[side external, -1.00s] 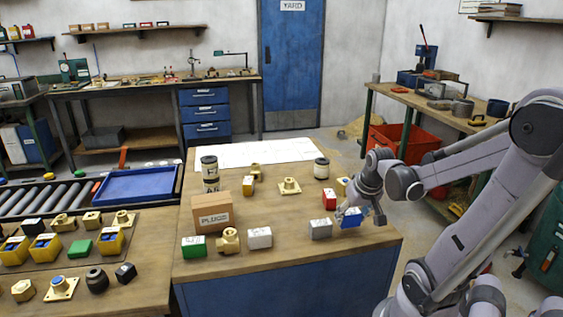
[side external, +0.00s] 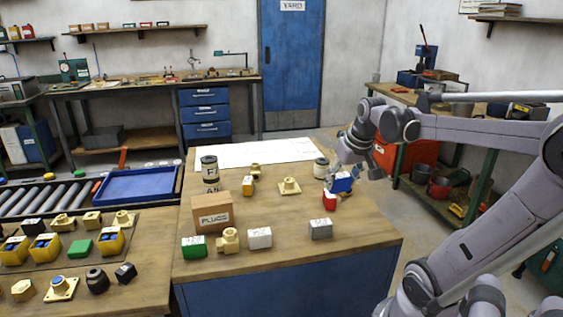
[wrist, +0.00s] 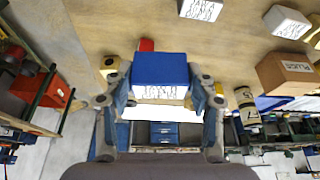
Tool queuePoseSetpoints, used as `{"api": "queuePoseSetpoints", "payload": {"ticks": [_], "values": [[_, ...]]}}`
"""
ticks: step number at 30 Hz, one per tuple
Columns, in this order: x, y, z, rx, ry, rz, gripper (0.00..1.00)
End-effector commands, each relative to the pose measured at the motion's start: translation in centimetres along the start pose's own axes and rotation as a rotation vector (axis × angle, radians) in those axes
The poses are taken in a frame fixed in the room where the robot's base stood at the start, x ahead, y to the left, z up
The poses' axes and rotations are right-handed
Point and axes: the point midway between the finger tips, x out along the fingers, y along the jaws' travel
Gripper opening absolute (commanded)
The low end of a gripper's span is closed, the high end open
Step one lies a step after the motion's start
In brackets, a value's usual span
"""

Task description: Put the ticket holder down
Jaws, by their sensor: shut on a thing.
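The blue ticket holder (side external: 341,183) with a white scribbled front is held in my gripper (side external: 346,174) near the right edge of the near bench. In the wrist view the ticket holder (wrist: 160,70) sits between both fingers of my gripper (wrist: 162,88), which are shut on its sides. In the side view it appears just above and behind a red block (side external: 329,201). Its underside is hidden, and I cannot tell exactly how far it is from the bench top.
A grey block (side external: 321,229), a white block (side external: 260,238) and a PLUGS box (side external: 213,212) stand on the bench (side external: 285,213). Its front right corner is bare.

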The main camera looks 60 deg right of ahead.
Motion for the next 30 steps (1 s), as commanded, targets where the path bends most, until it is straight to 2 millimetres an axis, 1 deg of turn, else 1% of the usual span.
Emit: {"api": "queuePoseSetpoints", "payload": {"ticks": [1, 5, 6, 8, 9, 11, 12, 15, 18, 22, 26, 29, 30], "values": [[-0.4, -1.3, -1.8, -0.05, 0.0, -0.022, 0.23], [-1.1, -5.0, -5.7, -0.183, -0.002, -0.076, 0.23], [-1.3, -6.2, -6.8, -0.222, -0.002, -0.093, 0.23], [-1.6, -8.2, -8.4, -0.283, -0.002, -0.118, 0.23], [-1.7, -9.5, -9.4, -0.324, -0.002, -0.134, 0.23], [-1.9, -11.5, -10.7, -0.382, -0.002, -0.158, 0.23], [-2.1, -12.8, -11.5, -0.417, -0.001, -0.173, 0.23], [-2.3, -15.7, -13.0, -0.496, 0.0, -0.205, 0.23], [-2.5, -17.9, -14.0, -0.555, 0.001, -0.23, 0.23], [-2.6, -19.7, -14.6, -0.599, 0.003, -0.249, 0.23], [-2.1, -21.2, -14.6, -0.615, 0.003, -0.255, 0.23], [-1.3, -22.8, -14.2, -0.618, 0.004, -0.255, 0.23], [-0.8, -23.6, -14.0, -0.619, 0.004, -0.256, 0.23]]}}
